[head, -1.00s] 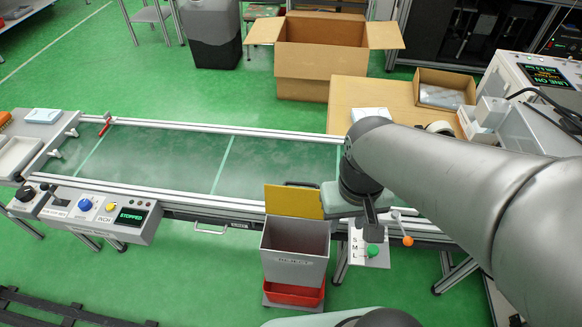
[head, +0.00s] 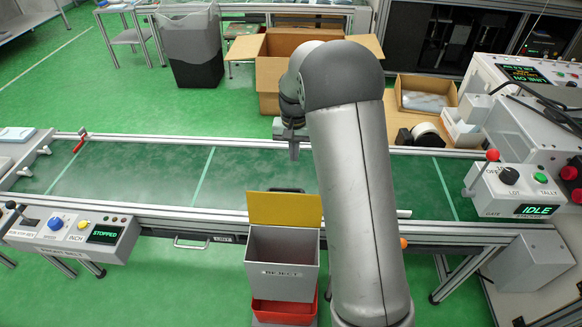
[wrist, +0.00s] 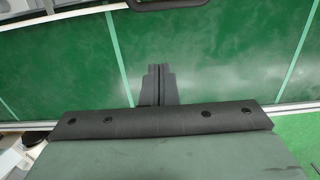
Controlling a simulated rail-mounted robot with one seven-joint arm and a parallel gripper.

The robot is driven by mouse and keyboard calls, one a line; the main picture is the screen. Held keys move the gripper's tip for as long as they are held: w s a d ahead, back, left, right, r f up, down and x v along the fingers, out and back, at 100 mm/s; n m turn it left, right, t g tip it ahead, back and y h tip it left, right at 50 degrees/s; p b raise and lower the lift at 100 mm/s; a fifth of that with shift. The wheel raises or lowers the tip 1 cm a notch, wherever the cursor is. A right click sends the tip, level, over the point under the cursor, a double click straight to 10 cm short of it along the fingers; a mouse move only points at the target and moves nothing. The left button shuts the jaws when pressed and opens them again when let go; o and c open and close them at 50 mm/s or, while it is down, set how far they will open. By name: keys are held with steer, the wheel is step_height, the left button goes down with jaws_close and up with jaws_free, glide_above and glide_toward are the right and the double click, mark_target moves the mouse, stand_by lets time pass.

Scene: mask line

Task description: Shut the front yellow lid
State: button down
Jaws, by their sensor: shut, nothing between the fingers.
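The yellow lid (head: 285,209) stands open, raised upright at the back edge of the grey reject bin (head: 283,275) in front of the conveyor. The bin's mouth is uncovered. My gripper (head: 294,153) is shut and empty, pointing down over the conveyor belt, behind the lid and apart from it. In the wrist view my shut fingers (wrist: 157,85) show against the green belt. A dark handle (wrist: 170,4) shows at the top edge of that view; the lid itself cannot be made out there.
The conveyor belt (head: 130,170) is bare around my gripper. A control box reading STOPPED (head: 78,235) is at left, one reading IDLE (head: 515,190) at right. A red tray (head: 284,311) sits under the bin. A cardboard box (head: 275,45) stands behind the conveyor.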

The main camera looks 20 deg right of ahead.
mark_target(286, 204)
steer(key=s+a+f, duration=0.1)
steer(key=s+f, duration=0.3)
steer(key=f, duration=0.3)
steer(key=shift+a+f, duration=0.15)
steer(key=shift+f, duration=0.1)
steer(key=shift+a, duration=0.1)
